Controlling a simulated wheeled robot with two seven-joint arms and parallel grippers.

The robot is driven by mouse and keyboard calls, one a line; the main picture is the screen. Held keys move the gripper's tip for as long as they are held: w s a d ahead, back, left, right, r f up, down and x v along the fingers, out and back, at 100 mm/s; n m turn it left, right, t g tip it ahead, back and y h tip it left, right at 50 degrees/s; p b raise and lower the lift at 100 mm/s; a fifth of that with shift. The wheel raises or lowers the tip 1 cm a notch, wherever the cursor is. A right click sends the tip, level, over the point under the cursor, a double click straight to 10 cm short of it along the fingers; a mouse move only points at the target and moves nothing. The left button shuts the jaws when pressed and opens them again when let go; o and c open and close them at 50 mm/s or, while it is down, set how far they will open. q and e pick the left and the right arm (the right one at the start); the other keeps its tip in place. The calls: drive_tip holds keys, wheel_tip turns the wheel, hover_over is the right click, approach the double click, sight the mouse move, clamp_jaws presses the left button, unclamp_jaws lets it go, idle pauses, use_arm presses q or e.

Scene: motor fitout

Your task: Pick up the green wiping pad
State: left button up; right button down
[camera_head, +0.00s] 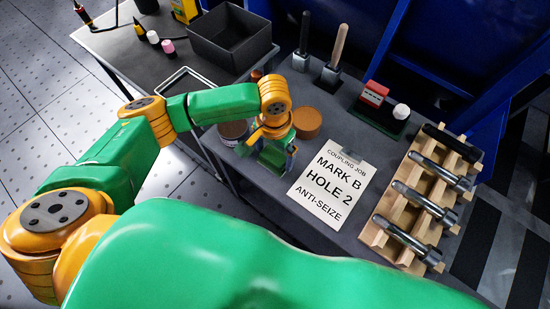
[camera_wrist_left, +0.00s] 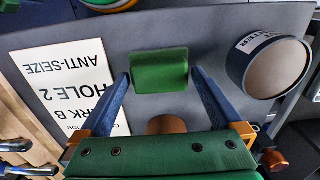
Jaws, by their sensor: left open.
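The green wiping pad (camera_wrist_left: 160,70) lies on the grey bench top in the left wrist view. My left gripper (camera_wrist_left: 161,75) is open, with one blue finger on each side of the pad and visible gaps between. I cannot tell how far the fingertips are above the bench, and nothing appears gripped. In the head view my left gripper (camera_head: 273,160) points down at the bench's near edge, beside the job sheet, and largely hides the pad. My right gripper is not in view.
A white job sheet (camera_head: 331,188) lies right of the gripper. An open labelled tin (camera_wrist_left: 275,68) and a copper-coloured round lid (camera_head: 307,122) are close by. A wooden rack (camera_head: 375,237) with metal shafts stands at right. A dark bin (camera_head: 231,40) is at the back.

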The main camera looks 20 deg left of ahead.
sight(275, 155)
use_arm(q)
drive_tip(key=c, duration=1.1)
wheel_tip(275, 155, up, 4)
drive_tip(key=shift+f+p, duration=0.2)
drive_tip(key=shift+p, duration=0.4)
drive_tip(key=shift+c, duration=0.2)
drive_tip(key=s+d+r, duration=0.1)
drive_tip(key=d+r, duration=0.8)
drive_tip(key=d, duration=0.5)
drive_tip(key=shift+r+p, duration=0.25)
drive_tip(key=shift+p, duration=0.2)
